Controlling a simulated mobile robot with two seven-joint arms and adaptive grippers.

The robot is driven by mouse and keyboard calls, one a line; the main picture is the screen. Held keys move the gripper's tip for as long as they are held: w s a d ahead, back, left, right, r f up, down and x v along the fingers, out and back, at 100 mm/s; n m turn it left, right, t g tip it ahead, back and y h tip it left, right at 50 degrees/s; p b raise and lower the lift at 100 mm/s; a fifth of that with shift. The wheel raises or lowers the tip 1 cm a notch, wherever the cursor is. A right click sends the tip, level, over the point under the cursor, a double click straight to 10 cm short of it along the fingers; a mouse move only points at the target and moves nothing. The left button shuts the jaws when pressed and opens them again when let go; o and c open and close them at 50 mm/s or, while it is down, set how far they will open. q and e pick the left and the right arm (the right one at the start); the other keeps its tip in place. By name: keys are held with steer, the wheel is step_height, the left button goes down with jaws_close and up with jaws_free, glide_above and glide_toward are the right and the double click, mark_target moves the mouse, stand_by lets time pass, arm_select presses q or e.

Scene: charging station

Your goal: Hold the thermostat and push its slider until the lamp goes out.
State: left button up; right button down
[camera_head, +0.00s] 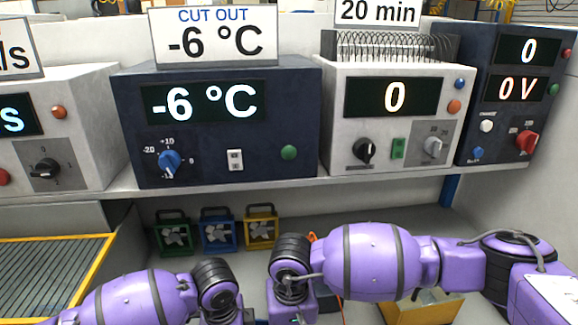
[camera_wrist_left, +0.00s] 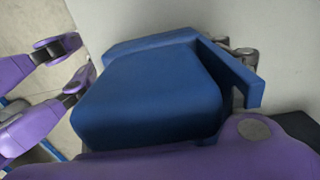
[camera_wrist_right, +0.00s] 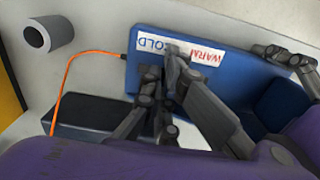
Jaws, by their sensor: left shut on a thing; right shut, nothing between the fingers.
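The thermostat is a blue block with a COLD and WARM label; it shows in the right wrist view (camera_wrist_right: 232,85), with an orange cable at its left. A large blue body, apparently its thick side, fills the left wrist view (camera_wrist_left: 150,95). My left gripper (camera_wrist_right: 285,57) is shut on the thermostat at its upper right edge. My right gripper (camera_wrist_right: 165,75) is shut and empty, its fingertips at the label, covering part of it. The slider is hidden behind these fingers; contact cannot be told. I cannot make out a lit lamp. The head view hides both grippers.
A dark blue unit (camera_head: 302,100) reads -6 °C, below a CUT OUT -6 °C sign (camera_head: 216,38). Other instruments stand beside it on the shelf. Small fans (camera_head: 218,232) stand underneath. A dark box (camera_wrist_right: 90,118) and a grey cylinder (camera_wrist_right: 48,35) are near my right gripper.

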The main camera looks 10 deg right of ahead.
steer(key=shift+d, duration=0.65)
step_height(320, 180, up, 8)
stand_by(0.6)
arm_select(q)
steer(key=o, duration=1.5)
steer(key=shift+c, duration=0.2)
steer(key=shift+r, duration=0.1)
